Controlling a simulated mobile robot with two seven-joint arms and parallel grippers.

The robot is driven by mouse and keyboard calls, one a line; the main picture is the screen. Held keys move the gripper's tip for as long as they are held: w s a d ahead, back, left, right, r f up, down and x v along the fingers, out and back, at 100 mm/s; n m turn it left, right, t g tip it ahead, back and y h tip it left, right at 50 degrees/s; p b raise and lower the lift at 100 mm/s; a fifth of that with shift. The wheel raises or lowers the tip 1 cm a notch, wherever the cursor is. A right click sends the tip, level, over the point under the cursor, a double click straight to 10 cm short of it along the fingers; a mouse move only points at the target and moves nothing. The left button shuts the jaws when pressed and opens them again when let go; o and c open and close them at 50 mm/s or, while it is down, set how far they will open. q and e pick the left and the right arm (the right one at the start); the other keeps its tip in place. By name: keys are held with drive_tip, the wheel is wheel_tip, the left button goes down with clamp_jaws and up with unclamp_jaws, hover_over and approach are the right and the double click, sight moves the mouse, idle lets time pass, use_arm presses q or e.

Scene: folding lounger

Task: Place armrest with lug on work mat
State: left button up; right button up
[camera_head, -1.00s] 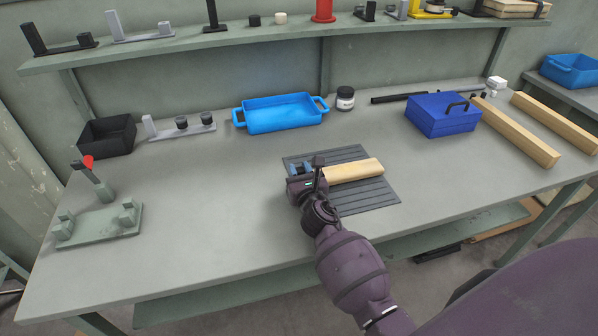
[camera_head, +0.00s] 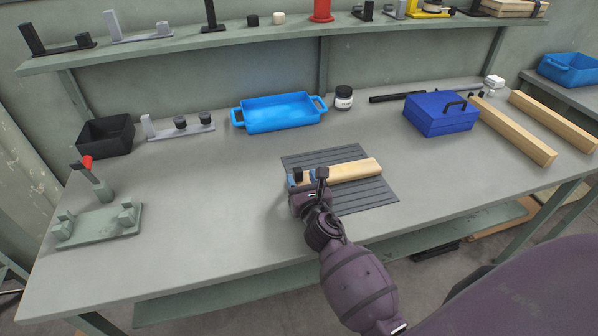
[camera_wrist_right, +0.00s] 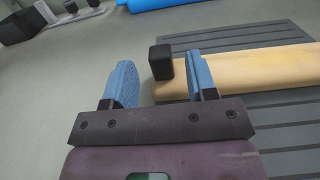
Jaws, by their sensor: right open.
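The armrest (camera_head: 350,170) is a pale wooden bar lying across the dark ribbed work mat (camera_head: 372,198). A black block, the lug (camera_head: 297,172), is at its left end. In the right wrist view the lug (camera_wrist_right: 161,62) shows between the two blue fingers, with gaps to both sides. My right gripper (camera_head: 302,177) is open at the armrest's left end, its right finger overlapping the wood in the wrist view. I cannot tell whether any finger touches the armrest. My wrist hides a little of that end. My left gripper is not in view.
A blue tray (camera_head: 278,113), a dark jar (camera_head: 343,98) and a blue lidded box (camera_head: 441,115) stand behind the mat. Wooden beams (camera_head: 512,130) lie at right. A grey-green fixture with a red-tipped lever (camera_head: 98,222) is at left. The bench between fixture and mat is clear.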

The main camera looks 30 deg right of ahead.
drive_tip(key=v, duration=0.8)
drive_tip(key=shift+s, duration=0.1)
drive_tip(key=shift+s+f, duration=0.1)
idle(0.3)
